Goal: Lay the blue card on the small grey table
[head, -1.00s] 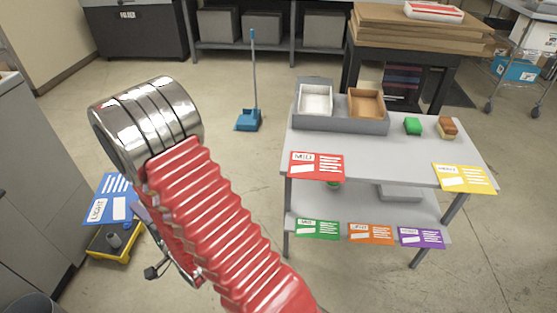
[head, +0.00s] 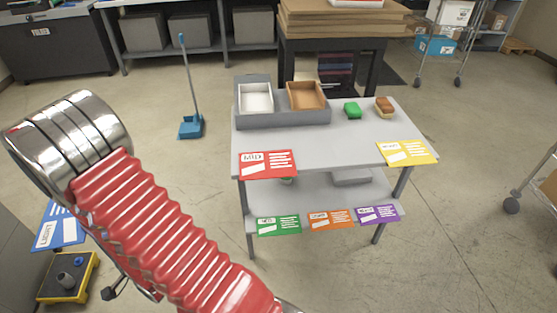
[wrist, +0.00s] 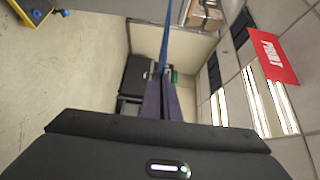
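The blue card (head: 58,228), with white lettering, hangs at the left of the head view, partly hidden behind my arm. In the wrist view the blue card (wrist: 166,40) is seen edge-on, as a thin blue strip between the fingers. My gripper (wrist: 164,88) is shut on it. In the head view my gripper is mostly hidden by the arm. The small grey table (head: 350,145) stands right of centre, well to the right of the card and apart from it. It has a lower shelf (head: 315,190).
A yellow device (head: 68,278) is on the floor.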

